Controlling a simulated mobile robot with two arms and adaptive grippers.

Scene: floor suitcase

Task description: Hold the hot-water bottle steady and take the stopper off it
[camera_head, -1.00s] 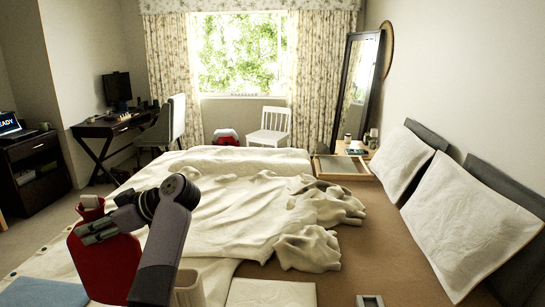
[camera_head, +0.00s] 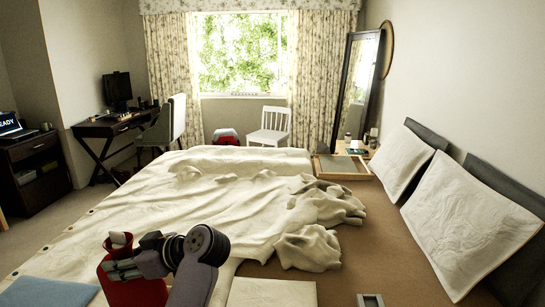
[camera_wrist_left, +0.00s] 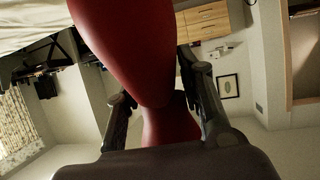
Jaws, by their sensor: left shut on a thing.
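The red hot-water bottle (camera_head: 135,292) is low in the head view, left of centre, with its lower part cut off by the frame edge. A pale stopper (camera_head: 119,239) sits at the top of its neck. My left gripper (camera_head: 122,268) is shut on the bottle just below the neck opening. In the left wrist view the red bottle (camera_wrist_left: 130,45) runs between the two fingers, which close on its narrow part. The stopper does not show in that view. My right gripper is in neither view.
The bed carries a rumpled cream blanket (camera_head: 200,190). A blue folded cloth (camera_head: 48,292) lies at lower left, a flat cream item (camera_head: 270,293) at lower centre, and a small grey device (camera_head: 369,300) to its right. A framed tray (camera_head: 341,167) and pillows (camera_head: 460,215) lie farther back.

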